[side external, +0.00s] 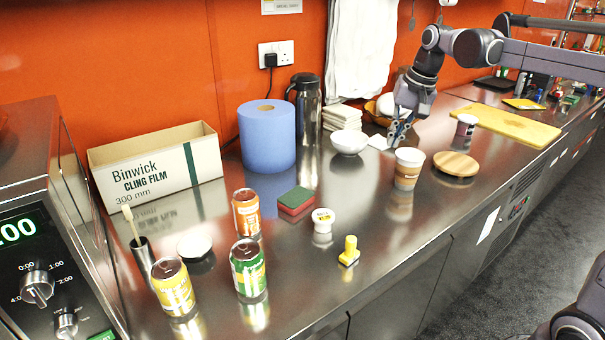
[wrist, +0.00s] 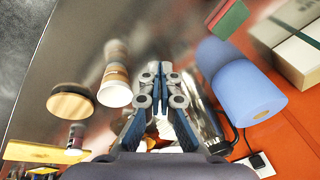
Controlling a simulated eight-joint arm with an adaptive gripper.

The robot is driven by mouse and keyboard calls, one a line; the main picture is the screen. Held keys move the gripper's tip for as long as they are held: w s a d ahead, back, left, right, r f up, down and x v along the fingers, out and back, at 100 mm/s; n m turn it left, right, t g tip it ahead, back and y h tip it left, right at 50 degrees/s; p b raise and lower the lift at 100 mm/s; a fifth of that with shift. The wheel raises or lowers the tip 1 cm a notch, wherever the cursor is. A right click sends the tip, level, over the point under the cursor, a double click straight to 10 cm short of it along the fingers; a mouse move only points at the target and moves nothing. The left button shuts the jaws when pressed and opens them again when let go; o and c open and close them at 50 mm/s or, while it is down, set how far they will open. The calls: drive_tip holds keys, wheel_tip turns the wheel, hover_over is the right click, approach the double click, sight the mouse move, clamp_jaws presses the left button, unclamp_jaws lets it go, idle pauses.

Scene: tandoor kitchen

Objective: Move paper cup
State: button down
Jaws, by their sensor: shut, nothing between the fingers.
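A paper cup (side external: 408,168) with a white rim and a brown printed band stands upright on the steel counter, in front of the white bowl and left of the round wooden board. In the wrist view the paper cup (wrist: 115,88) lies left of the fingers. My gripper (side external: 396,137) is behind the cup and a little to its left in the side view, near the bowl. Its fingertips (wrist: 160,70) are together with nothing between them. The gripper and the cup look apart.
A white bowl (side external: 349,142) is just left of my gripper. A blue roll (side external: 267,140) stands further left. The front counter edge right of the yellow stamp is clear.

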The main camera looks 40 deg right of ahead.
drive_tip(key=w+d+f+m+g+y, duration=0.15)
drive_tip(key=w+d+m, duration=0.4)
drive_tip(key=d, duration=0.55)
drive_tip(key=m+g+y, duration=0.1)
drive_tip(key=m+g, duration=0.1)
drive_tip(key=m, duration=0.2)
approach(406, 165)
wheel_tip(406, 165, down, 2)
drive_tip(key=w+d, duration=0.1)
drive_tip(key=d, duration=0.2)
drive_tip(key=shift+n, duration=0.25)
drive_tip(key=shift+w+a+x, duration=0.1)
drive_tip(key=shift+w+x, duration=0.05)
drive_tip(key=shift+x, duration=2.3)
drive_tip(key=shift+w+a+x, duration=0.1)
drive_tip(key=shift+w+x, duration=0.05)
drive_tip(key=shift+x, duration=2.3)
drive_tip(key=shift+a, duration=0.1)
drive_tip(key=a, duration=2)
drive_tip(key=shift+a, duration=0.2)
drive_tip(key=shift+d+r, duration=0.1)
drive_tip(key=shift+r, duration=0.05)
